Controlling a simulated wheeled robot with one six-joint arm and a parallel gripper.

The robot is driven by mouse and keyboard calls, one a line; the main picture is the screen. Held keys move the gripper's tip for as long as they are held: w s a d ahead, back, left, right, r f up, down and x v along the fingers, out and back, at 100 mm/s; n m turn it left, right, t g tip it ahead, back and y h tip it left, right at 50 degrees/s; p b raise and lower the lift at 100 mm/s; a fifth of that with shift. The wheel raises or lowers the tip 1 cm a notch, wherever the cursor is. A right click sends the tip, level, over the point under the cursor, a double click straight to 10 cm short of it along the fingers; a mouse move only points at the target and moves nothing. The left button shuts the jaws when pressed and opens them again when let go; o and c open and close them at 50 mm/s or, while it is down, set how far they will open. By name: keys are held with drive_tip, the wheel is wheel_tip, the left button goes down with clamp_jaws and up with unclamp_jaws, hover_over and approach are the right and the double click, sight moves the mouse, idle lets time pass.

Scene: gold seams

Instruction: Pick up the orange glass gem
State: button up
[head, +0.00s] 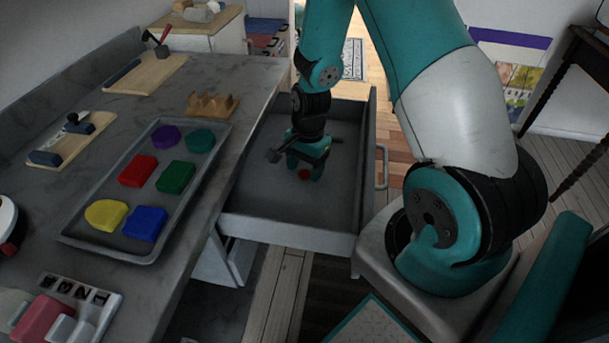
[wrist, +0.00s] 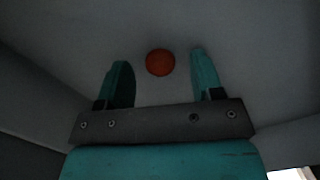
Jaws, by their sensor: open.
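The orange glass gem (wrist: 160,62) is a small round orange-red piece lying on the grey floor of the open drawer (head: 255,185). My gripper (head: 306,168) reaches down into the drawer from above. In the wrist view my gripper (wrist: 160,80) is open, its two teal fingers apart. The gem lies between the lines of the fingers, just past their tips, with a gap on each side. Nothing is between the fingers. The height of the fingertips above the drawer floor is hard to tell.
The drawer's walls stand around my gripper, with a handle (head: 382,167) on the right. On the counter left of it are a grey tray (head: 101,252) of several coloured blocks and a wooden rack (head: 211,104). The drawer floor around the gem looks clear.

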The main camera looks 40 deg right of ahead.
drive_tip(key=shift+f, duration=0.3)
drive_tip(key=c, duration=1)
drive_tip(key=shift+r, duration=0.15)
